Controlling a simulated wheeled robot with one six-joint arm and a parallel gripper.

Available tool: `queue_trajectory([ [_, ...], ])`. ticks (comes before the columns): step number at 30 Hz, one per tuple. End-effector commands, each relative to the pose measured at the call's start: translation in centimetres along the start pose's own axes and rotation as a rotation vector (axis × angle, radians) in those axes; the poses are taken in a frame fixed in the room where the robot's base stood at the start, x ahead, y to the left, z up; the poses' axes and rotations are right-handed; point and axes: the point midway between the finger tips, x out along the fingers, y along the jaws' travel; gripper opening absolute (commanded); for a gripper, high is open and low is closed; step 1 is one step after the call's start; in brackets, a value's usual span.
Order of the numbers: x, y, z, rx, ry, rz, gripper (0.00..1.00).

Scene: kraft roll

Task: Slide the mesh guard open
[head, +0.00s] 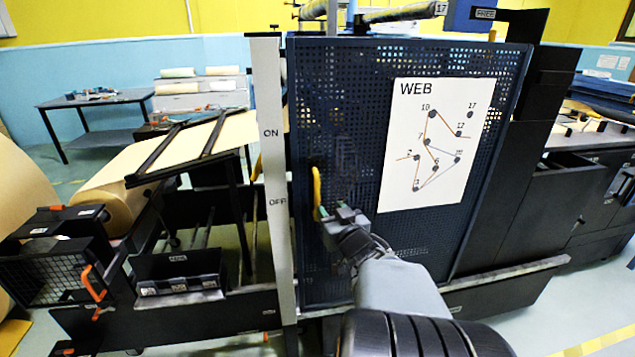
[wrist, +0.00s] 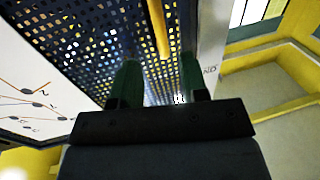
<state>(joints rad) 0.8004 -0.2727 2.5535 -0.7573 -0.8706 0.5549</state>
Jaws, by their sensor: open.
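The mesh guard (head: 340,130) is a dark blue perforated panel that covers the front of the machine, with a white WEB sheet (head: 437,140) on it. A yellow upright handle (head: 317,193) is near its left edge, beside the pale ON/OFF post (head: 270,180). My gripper (head: 326,212) is at the handle's lower part. In the wrist view the mesh guard (wrist: 85,40) fills the left and middle. The open green fingers of my gripper (wrist: 160,62) lie to either side of the handle's near end (wrist: 159,30). I cannot tell whether they touch it.
A large kraft roll (head: 110,185) and a black crate (head: 178,275) are on the machine's left part. A dark cabinet (head: 500,170) adjoins the guard on the right. A rail (head: 500,278) runs along the bottom. Floor shows at the lower right.

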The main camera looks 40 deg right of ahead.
Motion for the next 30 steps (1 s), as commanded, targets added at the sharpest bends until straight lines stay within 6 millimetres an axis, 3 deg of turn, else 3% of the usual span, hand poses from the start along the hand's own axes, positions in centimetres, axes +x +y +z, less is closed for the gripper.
queue_trajectory([
  [1,0.5,-0.1,-0.7,0.004,-0.007,0.000,0.41],
  [15,7.4,0.0,0.1,-0.005,-0.002,0.005,0.41],
  [21,8.8,0.0,0.1,-0.005,-0.003,0.006,0.41],
  [30,9.2,0.1,0.1,-0.006,-0.001,0.007,0.41],
])
